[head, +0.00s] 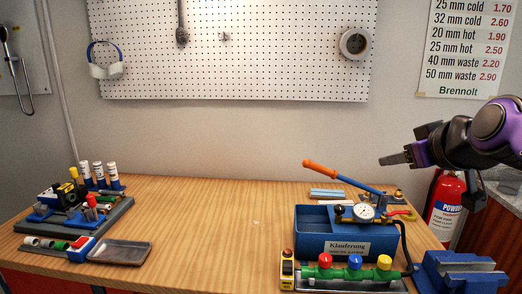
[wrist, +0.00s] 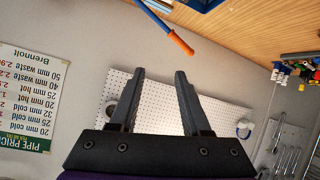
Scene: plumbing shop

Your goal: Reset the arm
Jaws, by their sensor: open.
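My gripper (head: 394,158) is at the right in the head view, held in the air above the back right of the bench. It points left, toward the pegboard side. In the wrist view my gripper (wrist: 157,80) shows two dark fingers spread apart with nothing between them. The pegboard (wrist: 158,98) is behind the fingers in that view. The purple and black arm (head: 490,125) comes in from the right edge. The gripper touches nothing.
A blue test pump (head: 315,245) with an orange-tipped lever (head: 322,169) stands below and left of my gripper. A red fire extinguisher (head: 445,205) is beneath the arm. A manifold (head: 354,264) and a blue vise (head: 460,270) are in front. The bench middle (head: 215,220) is clear.

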